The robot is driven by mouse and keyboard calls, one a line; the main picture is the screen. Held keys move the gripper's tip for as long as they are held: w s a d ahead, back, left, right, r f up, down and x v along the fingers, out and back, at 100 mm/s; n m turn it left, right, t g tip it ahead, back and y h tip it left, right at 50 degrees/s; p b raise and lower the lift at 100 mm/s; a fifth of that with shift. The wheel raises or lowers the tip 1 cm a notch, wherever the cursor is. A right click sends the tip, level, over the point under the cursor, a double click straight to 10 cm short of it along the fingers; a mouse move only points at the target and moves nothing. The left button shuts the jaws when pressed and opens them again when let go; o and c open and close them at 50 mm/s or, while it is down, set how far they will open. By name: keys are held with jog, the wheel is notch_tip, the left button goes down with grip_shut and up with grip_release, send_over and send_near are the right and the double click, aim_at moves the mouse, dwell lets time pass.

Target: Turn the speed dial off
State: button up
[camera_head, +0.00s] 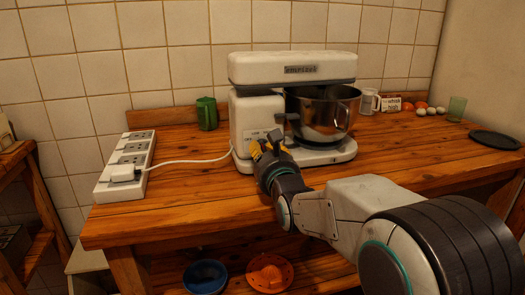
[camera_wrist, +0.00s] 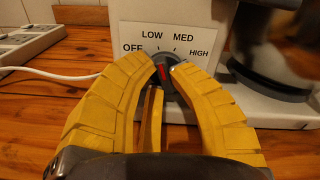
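The white stand mixer (camera_head: 292,68) stands on the wooden counter, with its steel bowl (camera_head: 322,112) under the head. In the wrist view, its label plate (camera_wrist: 205,42) reads OFF, LOW, MED and HIGH. The dark speed dial (camera_wrist: 168,87) sits below these words. Its red mark leans up and slightly left, roughly toward LOW; the exact setting is hard to tell. My gripper (camera_wrist: 167,66) has its yellow fingertips on either side of the dial, seemingly closed on it. In the head view my gripper (camera_head: 268,148) is at the mixer's lower front and hides the dial.
A white power strip (camera_head: 127,165) with a plugged-in cord lies at the left. A green mug (camera_head: 207,113) stands behind it. A white mug (camera_head: 368,101), several eggs and a dark round plate (camera_head: 495,139) are at the right.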

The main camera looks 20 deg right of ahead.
grip_shut()
jog(key=shift+f+b, duration=0.1)
jog(key=shift+b, duration=0.25)
jog(key=n+b, duration=0.2)
jog(key=b, duration=0.1)
jog(key=shift+f+n, duration=0.15)
jog(key=shift+n, duration=0.25)
jog(key=n+b, duration=0.3)
jog(key=shift+n, duration=0.3)
jog(key=shift+n+b, duration=0.4)
jog(key=shift+n, duration=0.3)
jog(key=shift+o, duration=2.3)
grip_release()
